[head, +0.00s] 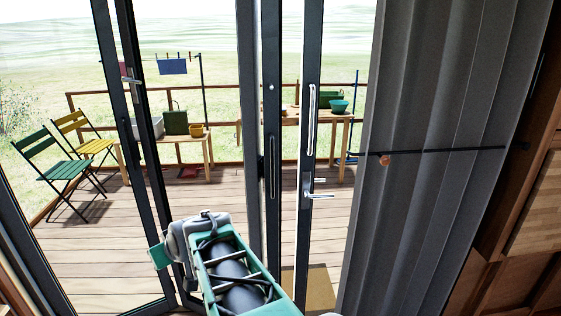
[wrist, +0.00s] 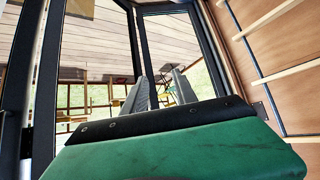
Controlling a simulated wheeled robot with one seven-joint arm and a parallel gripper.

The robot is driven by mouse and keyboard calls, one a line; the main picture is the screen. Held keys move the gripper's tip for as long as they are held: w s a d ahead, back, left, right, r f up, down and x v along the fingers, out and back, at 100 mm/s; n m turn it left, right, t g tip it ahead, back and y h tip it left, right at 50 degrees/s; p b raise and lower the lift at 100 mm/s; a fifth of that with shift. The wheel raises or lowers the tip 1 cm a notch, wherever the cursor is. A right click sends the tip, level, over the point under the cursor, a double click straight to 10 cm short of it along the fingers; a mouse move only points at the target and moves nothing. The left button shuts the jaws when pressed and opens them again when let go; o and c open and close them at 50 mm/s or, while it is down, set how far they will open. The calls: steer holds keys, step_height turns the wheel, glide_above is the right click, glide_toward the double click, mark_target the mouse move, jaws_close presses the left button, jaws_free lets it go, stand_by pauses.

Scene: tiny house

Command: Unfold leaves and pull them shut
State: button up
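The door leaves are tall glass panels in dark frames. A left leaf (head: 130,150) stands at an angle, with a lever handle (head: 131,80). Two dark upright frames stand close together at the centre; the right one (head: 313,60) carries a lever handle (head: 318,195) and a long pale pull bar (head: 311,118). My arm reaches forward low in the head view, left of these central frames; its fingertips are hidden there. In the wrist view my gripper (wrist: 162,92) has two grey fingers apart with nothing seen between them. Dark door frames stand beyond them.
A grey curtain (head: 415,150) hangs at the right, tied by a dark band. Outside is a wooden deck (head: 110,240) with a green chair (head: 55,165), a yellow chair (head: 80,130) and tables bearing pots. A wooden wall (wrist: 275,50) fills the wrist view's right.

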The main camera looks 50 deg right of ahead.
steer(key=w+d+r+m+t+h, duration=0.2)
steer(key=d+r+h, duration=0.1)
steer(key=d, duration=1)
steer(key=m+t+h, duration=0.3)
steer(key=h, duration=0.4)
glide_toward(273, 161)
steer(key=x, duration=0.3)
steer(key=shift+m, duration=0.3)
steer(key=p+x, duration=0.2)
steer(key=x, duration=0.4)
steer(key=shift+w+d+r, duration=0.1)
steer(key=shift+w+d, duration=0.1)
steer(key=shift+w, duration=0.1)
steer(key=shift+w+d, duration=0.35)
steer(key=shift+w, duration=0.15)
steer(key=shift+c, duration=0.5)
jaws_close()
